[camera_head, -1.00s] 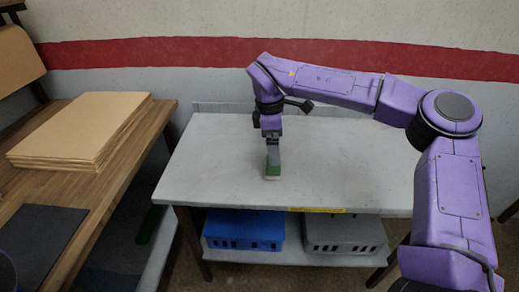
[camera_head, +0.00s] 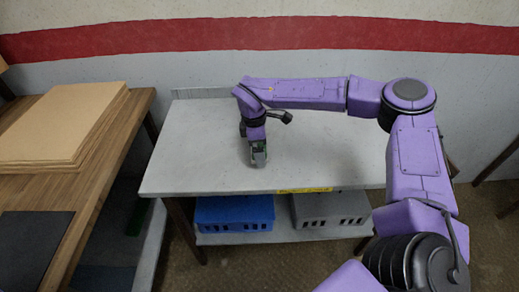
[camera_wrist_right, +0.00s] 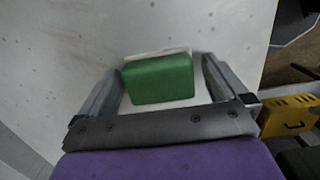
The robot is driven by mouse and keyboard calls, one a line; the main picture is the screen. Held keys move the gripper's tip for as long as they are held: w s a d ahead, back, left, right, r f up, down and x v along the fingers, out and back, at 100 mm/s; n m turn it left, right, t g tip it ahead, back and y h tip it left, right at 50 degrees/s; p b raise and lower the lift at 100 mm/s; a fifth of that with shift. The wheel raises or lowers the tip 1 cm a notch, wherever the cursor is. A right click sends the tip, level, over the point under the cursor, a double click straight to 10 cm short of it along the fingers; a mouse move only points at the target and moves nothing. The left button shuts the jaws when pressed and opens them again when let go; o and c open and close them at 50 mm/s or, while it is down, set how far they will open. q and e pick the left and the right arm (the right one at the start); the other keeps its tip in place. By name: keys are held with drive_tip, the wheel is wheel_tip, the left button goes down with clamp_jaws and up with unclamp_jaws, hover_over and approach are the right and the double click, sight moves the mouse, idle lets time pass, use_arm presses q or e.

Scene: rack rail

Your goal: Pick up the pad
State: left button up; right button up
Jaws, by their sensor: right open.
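The pad (camera_wrist_right: 160,79) is a green block with rounded corners and a pale strip along its far edge. In the right wrist view it sits over the light tabletop, between the two fingers of my right gripper (camera_wrist_right: 163,66). The fingers are open, with a gap visible on each side of the pad. In the head view my right gripper (camera_head: 258,158) points down at the front middle of the grey table (camera_head: 330,150). My left gripper is not in view.
A blue crate (camera_head: 235,214) and a grey crate (camera_head: 330,209) stand on the shelf below. A yellow label (camera_head: 303,190) marks the table's front edge. A wooden bench at left holds stacked brown boards (camera_head: 60,125) and a dark mat (camera_head: 28,240). The tabletop is otherwise clear.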

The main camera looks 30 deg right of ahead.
drive_tip(key=shift+w, duration=0.1)
drive_tip(key=c, duration=1.1)
drive_tip(key=shift+o, duration=0.2)
drive_tip(key=shift+r, duration=0.55)
drive_tip(key=s+a+r+b, duration=0.3)
drive_tip(key=s+a+r, duration=0.3)
drive_tip(key=s+r, duration=0.6)
drive_tip(key=shift+s+b, duration=0.35)
drive_tip(key=shift+s, duration=0.05)
